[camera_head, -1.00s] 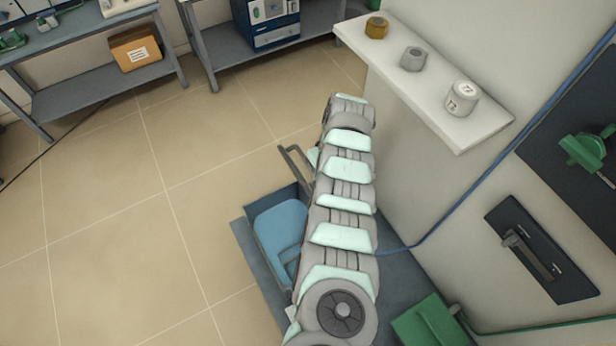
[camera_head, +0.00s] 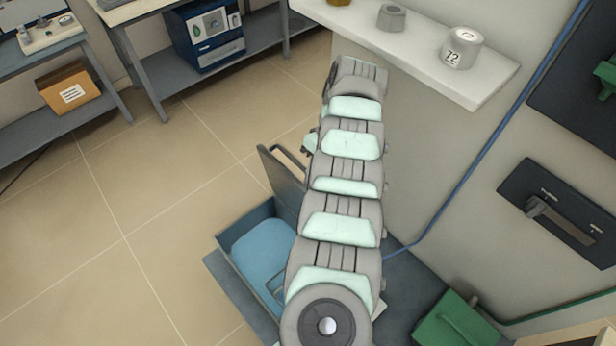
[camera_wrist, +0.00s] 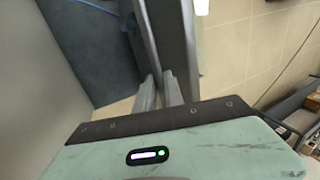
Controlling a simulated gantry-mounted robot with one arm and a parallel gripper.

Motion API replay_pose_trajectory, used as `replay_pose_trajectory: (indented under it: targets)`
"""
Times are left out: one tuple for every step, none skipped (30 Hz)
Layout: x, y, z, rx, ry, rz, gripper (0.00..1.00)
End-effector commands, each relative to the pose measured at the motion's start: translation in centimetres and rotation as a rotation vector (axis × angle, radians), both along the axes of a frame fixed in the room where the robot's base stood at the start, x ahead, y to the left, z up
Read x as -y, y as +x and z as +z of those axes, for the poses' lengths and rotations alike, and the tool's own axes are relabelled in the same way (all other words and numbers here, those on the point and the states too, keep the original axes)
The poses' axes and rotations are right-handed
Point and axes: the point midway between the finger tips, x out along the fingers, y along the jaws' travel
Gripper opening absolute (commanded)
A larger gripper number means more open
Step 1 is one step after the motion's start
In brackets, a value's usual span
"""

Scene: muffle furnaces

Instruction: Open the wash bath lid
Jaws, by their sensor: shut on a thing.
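The wash bath (camera_head: 236,243) is a dark open-topped box with blue liquid inside, low down on a dark base, left of my arm in the head view. Its grey lid (camera_head: 281,172) stands steeply raised at the bath's far end, so much of the blue liquid shows. In the wrist view the lid (camera_wrist: 176,40) is a long grey panel running up from the fingertips. My gripper (camera_wrist: 159,88) is shut on the lid's edge; whether it holds a handle there is unclear. In the head view my arm mostly hides the gripper and the bath's right side.
A green box (camera_head: 452,325) stands low at right. Tiled floor (camera_head: 165,215) left of the bath is clear.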

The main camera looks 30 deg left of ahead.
Motion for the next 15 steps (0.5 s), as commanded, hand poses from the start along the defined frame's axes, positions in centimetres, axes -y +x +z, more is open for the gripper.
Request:
replay_pose_trajectory:
  targets:
    - [0.34,0.04,-0.07,-0.003,-0.002,-0.003,0.0]
    - [0.37,0.04,-0.01,-0.004,-0.002,-0.003,0.0]
    - [0.38,0.06,0.07,-0.004,0.0,-0.002,0.0]
    - [0.39,0.06,0.12,-0.004,0.0,-0.002,0.0]
    - [0.4,0.06,0.16,-0.004,0.0,-0.002,0.0]
    - [0.39,0.09,0.22,-0.004,0.001,-0.002,0.0]
    - [0.4,0.09,0.25,-0.004,0.001,-0.002,0.0]
    - [0.39,0.1,0.28,-0.003,0.0,-0.002,0.0]
    - [0.38,0.12,0.31,-0.003,0.0,-0.002,0.0]
    - [0.38,0.12,0.32,-0.003,0.0,-0.002,0.0]
    - [0.39,0.13,0.33,-0.002,0.0,-0.002,0.0]
    - [0.39,0.14,0.35,-0.002,0.001,-0.002,0.0]
    - [0.39,0.15,0.37,-0.002,0.001,-0.002,0.0]
    - [0.39,0.17,0.39,-0.001,0.001,-0.002,0.13]
    - [0.38,0.17,0.41,-0.001,0.001,-0.002,0.17]
